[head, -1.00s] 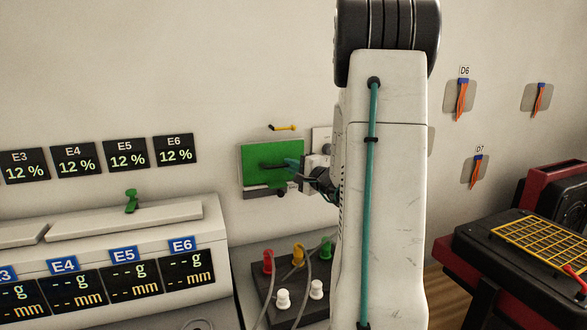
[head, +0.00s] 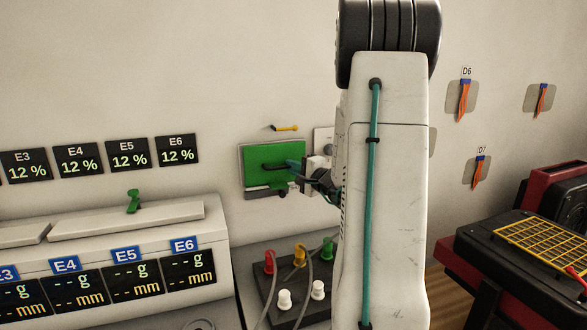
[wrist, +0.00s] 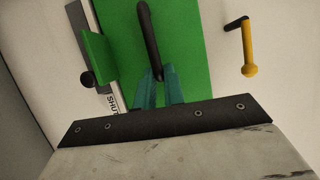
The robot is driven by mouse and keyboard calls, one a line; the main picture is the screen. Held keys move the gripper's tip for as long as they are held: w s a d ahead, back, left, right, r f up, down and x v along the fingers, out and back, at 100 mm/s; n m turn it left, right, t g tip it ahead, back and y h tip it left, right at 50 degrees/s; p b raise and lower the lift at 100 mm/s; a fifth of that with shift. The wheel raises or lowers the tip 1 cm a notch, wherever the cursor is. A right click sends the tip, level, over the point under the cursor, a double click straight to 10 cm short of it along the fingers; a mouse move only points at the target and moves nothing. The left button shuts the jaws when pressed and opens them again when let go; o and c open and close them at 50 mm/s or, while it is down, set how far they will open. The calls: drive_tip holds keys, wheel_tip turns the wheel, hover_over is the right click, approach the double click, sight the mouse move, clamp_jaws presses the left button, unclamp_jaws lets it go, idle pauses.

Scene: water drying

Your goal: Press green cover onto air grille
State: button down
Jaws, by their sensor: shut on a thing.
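The green cover (head: 258,158) is a flat green panel with a dark bar handle, in front of the wall in the middle of the head view. My gripper (head: 296,166) is shut on the handle from the right. The wrist view shows the teal fingers (wrist: 160,82) closed at the end of the black handle (wrist: 150,35), with the green panel (wrist: 190,50) behind. A thin grey edge (head: 240,165) shows behind the cover's left side; the air grille itself is mostly hidden. I cannot tell whether cover and grille touch.
A yellow-and-black lever (head: 286,128) is on the wall above the cover. A dark box with coloured plugs (head: 285,285) and cables stands below. A white console (head: 130,235) is left. In the wrist view, a small green piece (wrist: 95,52) with a black knob sits beside a lettered grey strip.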

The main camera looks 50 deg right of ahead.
drive_tip(key=shift+w+d, duration=0.3)
drive_tip(key=shift+w, duration=0.2)
idle(0.4)
drive_tip(key=c, duration=1.4)
unclamp_jaws()
drive_tip(key=shift+s, duration=0.1)
drive_tip(key=s+a, duration=0.1)
drive_tip(key=s, duration=0.6)
drive_tip(key=shift+s+a+f, duration=0.15)
drive_tip(key=shift+s, duration=0.1)
